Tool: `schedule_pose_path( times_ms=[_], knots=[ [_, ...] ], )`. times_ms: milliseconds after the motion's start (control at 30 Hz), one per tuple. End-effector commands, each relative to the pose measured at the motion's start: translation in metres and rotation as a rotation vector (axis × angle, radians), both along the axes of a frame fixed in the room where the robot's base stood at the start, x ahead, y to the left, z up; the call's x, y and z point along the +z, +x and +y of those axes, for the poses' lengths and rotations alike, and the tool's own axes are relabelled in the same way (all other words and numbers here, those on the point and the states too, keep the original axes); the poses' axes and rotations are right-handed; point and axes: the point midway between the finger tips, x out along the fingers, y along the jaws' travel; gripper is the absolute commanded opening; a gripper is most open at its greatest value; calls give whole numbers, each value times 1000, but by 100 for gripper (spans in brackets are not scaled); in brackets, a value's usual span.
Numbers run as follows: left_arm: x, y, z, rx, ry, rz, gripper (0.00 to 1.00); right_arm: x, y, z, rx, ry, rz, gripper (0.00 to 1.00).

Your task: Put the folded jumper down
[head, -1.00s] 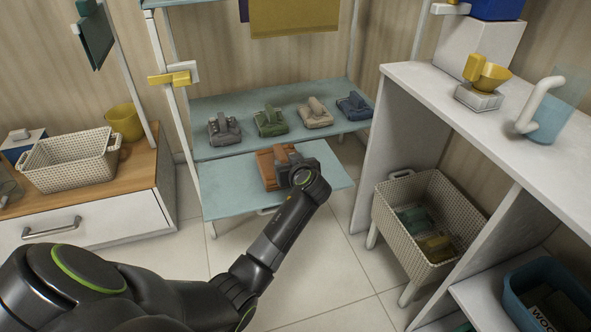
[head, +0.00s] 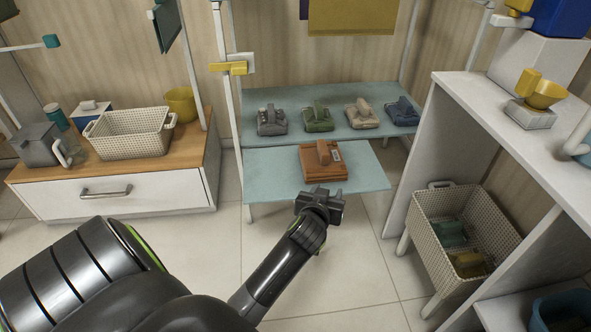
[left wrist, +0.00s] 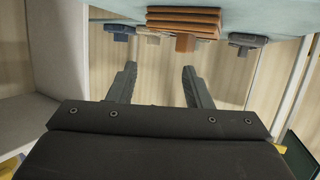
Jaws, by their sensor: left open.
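The folded jumper is an orange-brown stack (head: 323,163) with a raised part on top and a pale tag. It rests on the lower pale-blue shelf (head: 268,182), near the middle. It also shows in the left wrist view (left wrist: 184,20), at the top. My left gripper (head: 321,196) is in front of the shelf's front edge, apart from the jumper. In the left wrist view its two fingers (left wrist: 160,85) are spread with nothing between them. My right gripper is not in view.
The upper blue shelf (head: 345,97) holds several folded garments in grey, green, beige and blue. A white shelf unit (head: 416,172) and a wicker hamper (head: 424,203) stand to the right. A drawer unit (head: 150,188) with a basket (head: 130,146) stands left. Floor in front is clear.

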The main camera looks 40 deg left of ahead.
Motion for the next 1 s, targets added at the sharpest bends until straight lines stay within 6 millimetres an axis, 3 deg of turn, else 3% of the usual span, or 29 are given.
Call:
schedule_pose_path(
  times_ms=[33,200,300,433,600,1000],
  knots=[
    [6,-24,-6,-57,9,-35,45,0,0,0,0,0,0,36],
    [52,-95,-26,-211,69,-203,45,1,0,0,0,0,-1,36],
    [86,-133,-33,-256,112,-303,45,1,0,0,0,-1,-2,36],
    [122,-168,-38,-278,157,-403,45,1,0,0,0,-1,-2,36],
    [143,-187,-40,-283,185,-457,45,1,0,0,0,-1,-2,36],
    [144,-187,-40,-283,187,-460,45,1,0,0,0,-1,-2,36]
  ],
)
